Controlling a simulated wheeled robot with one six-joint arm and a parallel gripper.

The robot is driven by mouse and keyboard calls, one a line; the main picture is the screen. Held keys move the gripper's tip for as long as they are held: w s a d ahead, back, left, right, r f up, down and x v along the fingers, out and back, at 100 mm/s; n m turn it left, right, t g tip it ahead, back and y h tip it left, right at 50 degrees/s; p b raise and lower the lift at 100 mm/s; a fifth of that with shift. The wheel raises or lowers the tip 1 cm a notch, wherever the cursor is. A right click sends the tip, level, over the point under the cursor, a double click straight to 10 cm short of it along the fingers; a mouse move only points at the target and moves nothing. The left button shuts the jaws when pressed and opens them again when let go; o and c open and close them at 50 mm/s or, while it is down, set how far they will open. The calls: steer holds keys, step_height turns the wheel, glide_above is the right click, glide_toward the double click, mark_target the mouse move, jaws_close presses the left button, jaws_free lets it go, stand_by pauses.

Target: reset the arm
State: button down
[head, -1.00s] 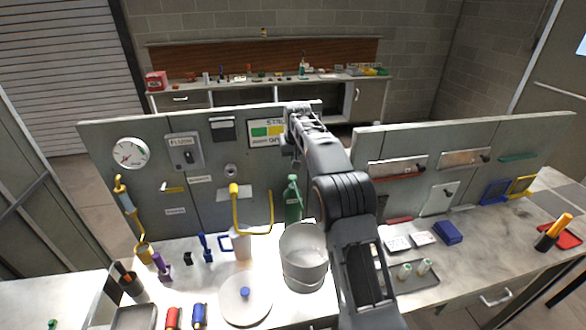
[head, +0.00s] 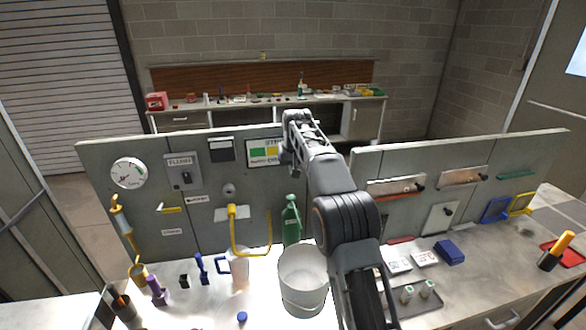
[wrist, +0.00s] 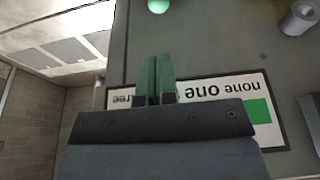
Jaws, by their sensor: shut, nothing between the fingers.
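My gripper (wrist: 155,80) shows in the wrist view as two green fingers held together, shut and empty. Behind it is a grey panel with a white sign (wrist: 240,108) bearing a green square; the fingers cover part of the sign. In the head view my arm rises from the lower right of centre and bends towards the panel. Its end (head: 290,160) is in front of the right part of the same sign (head: 262,152). The fingers are too small to make out there.
Below the arm, a white bucket (head: 302,280), a green bottle (head: 291,222) and a white mug (head: 238,266) stand on the counter. A yellow bent pipe (head: 236,240) is on the panel. A gauge (head: 128,173) and a switch box (head: 183,172) are further left. The space above the panel is open.

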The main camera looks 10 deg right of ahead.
steer(key=shift+g, duration=0.5)
steer(key=s+f, duration=0.1)
steer(key=f, duration=0.1)
steer(key=s+f, duration=0.1)
steer(key=f, duration=0.1)
steer(key=s+f, duration=0.1)
steer(key=shift+f, duration=0.4)
steer(key=s+r+t, duration=0.2)
steer(key=s, duration=3.3)
steer(key=shift+s+d+b, duration=0.15)
steer(key=shift+s+b, duration=0.1)
steer(key=shift+b, duration=0.1)
